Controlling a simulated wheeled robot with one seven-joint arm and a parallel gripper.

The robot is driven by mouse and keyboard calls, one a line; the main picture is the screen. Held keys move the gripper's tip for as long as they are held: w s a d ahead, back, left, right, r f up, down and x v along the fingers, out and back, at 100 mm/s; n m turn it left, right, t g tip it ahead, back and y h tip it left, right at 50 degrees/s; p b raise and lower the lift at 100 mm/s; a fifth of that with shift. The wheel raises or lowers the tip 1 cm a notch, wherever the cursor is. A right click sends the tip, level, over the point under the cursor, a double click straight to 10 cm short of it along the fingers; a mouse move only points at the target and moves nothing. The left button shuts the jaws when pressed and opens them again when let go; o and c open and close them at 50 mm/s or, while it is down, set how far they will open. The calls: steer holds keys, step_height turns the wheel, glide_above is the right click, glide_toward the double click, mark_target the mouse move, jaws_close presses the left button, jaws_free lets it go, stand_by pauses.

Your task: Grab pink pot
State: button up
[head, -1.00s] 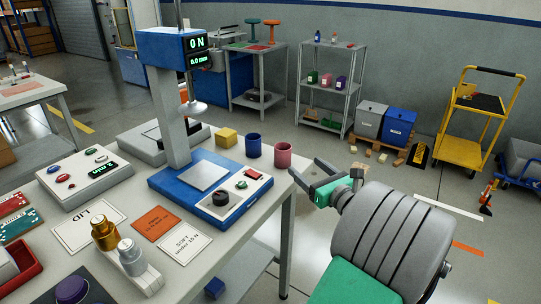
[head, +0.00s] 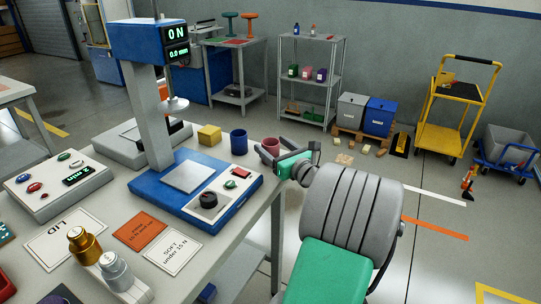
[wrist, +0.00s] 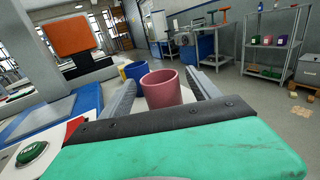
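The pink pot (head: 270,147) stands upright near the right edge of the table, next to a blue pot (head: 239,142). In the wrist view the pink pot (wrist: 162,89) lies straight ahead, between the two grey fingers of my gripper (wrist: 160,97). The fingers are spread apart, with a visible gap on both sides of the pot. In the head view my gripper (head: 270,157) reaches in low from the right, and a finger hides part of the pot. How deep the pot sits between the fingertips is hard to tell.
Cards and brass-and-silver weights lie at the table's front. The floor right of the table (head: 420,235) is mostly clear.

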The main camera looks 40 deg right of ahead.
steer(key=c, duration=1.4)
